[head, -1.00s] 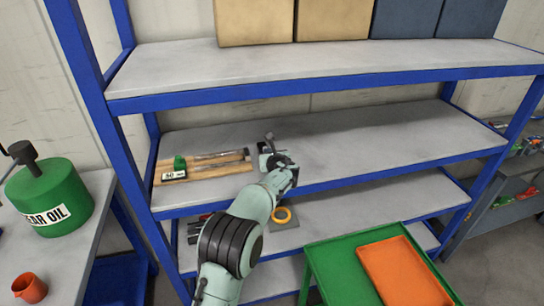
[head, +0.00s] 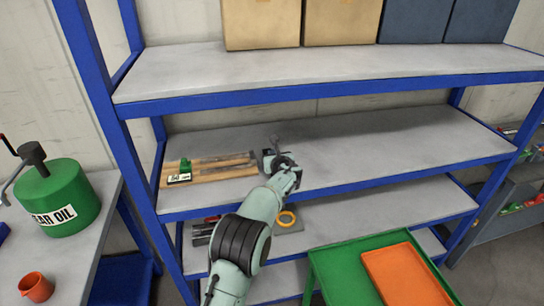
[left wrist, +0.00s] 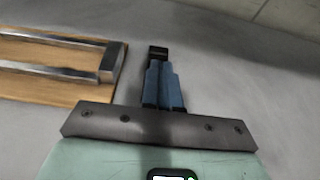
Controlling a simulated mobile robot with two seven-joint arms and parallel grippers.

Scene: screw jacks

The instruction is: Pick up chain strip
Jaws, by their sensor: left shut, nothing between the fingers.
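A wooden board (head: 243,170) lies on the middle shelf, with dark metal strips (head: 228,161) on it. I cannot tell whether one of these is the chain strip. In the left wrist view the board (left wrist: 60,87) is at the left, with two grey metal bars (left wrist: 62,69) along it. My left gripper (head: 271,148) is just right of the board, over the bare shelf. In the left wrist view its blue fingers (left wrist: 160,75) are together and empty, apart from the board. My right gripper is not in view.
A green object with a white label (head: 181,175) sits at the board's left end. The middle shelf (head: 400,140) is clear to the right. The upper shelf edge (head: 330,88) runs above my arm. A green cart (head: 335,268) with an orange tray (head: 405,275) stands in front.

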